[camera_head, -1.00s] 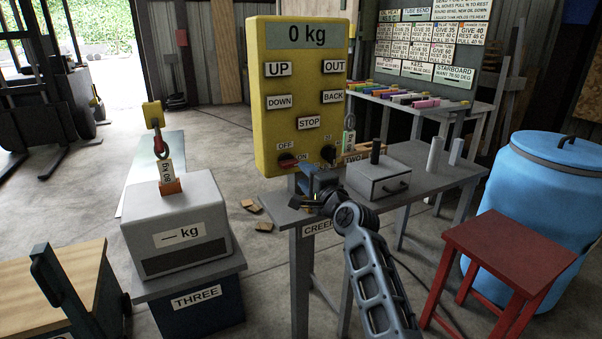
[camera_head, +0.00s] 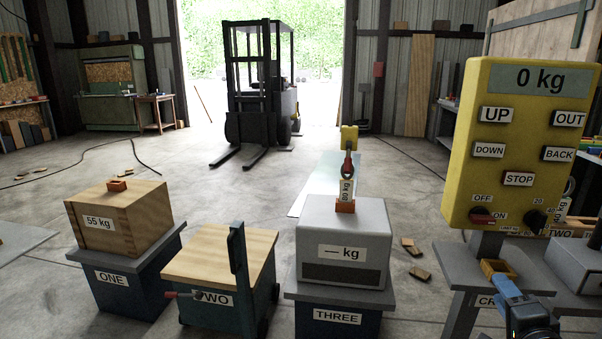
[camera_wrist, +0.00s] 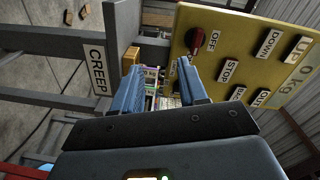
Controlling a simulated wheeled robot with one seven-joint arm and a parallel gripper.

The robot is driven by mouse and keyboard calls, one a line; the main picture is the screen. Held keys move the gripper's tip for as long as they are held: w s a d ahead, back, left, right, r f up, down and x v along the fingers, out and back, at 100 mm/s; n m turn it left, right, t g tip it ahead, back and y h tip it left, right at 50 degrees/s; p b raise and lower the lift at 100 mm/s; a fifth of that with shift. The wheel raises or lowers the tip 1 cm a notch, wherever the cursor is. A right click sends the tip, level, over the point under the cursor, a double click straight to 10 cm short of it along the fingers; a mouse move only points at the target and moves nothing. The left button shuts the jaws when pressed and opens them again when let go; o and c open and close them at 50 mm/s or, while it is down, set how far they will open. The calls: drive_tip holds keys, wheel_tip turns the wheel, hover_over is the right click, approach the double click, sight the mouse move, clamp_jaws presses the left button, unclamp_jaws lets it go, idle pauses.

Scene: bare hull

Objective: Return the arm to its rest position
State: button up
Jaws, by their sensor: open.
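My gripper (camera_wrist: 168,90) is open and empty in the wrist view, its two blue fingers apart. In the wrist view it is close to the yellow control box (camera_wrist: 238,60) and the bench labelled CREEP (camera_wrist: 97,70). In the head view my gripper is at the lower right edge, with a blue part of it (camera_head: 508,297) showing in front of the CREEP bench (camera_head: 470,254). Most of my arm is outside the head view.
The yellow control box (camera_head: 515,150) reads 0 kg. Stands ONE (camera_head: 112,280), TWO (camera_head: 215,297) and THREE (camera_head: 338,318) line the front. A grey box (camera_head: 343,238) sits on THREE, with a hook above it. A forklift (camera_head: 262,90) stands behind on open floor.

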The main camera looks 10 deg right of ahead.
drive_tip(key=s+a+f+n+y, duration=0.1)
drive_tip(key=s+a+f+n, duration=0.2)
drive_tip(key=s, duration=0.5)
drive_tip(key=s+a+f+n, duration=0.2)
drive_tip(key=s+a+n, duration=0.1)
drive_tip(key=s+a, duration=0.3)
drive_tip(key=s+a+f+n+y, duration=0.1)
drive_tip(key=s+a+f+n, duration=0.15)
drive_tip(key=s, duration=0.65)
drive_tip(key=s+a+r+n+g+y, duration=0.1)
drive_tip(key=s+a+r+n, duration=0.3)
drive_tip(key=s, duration=0.6)
drive_tip(key=s+a+r+n+y, duration=0.1)
drive_tip(key=s+a+r+n, duration=0.4)
drive_tip(key=s, duration=0.5)
drive_tip(key=a, duration=0.2)
drive_tip(key=shift+a+r+g+y, duration=0.15)
drive_tip(key=shift+a+g+y, duration=0.2)
drive_tip(key=shift+g+y, duration=0.05)
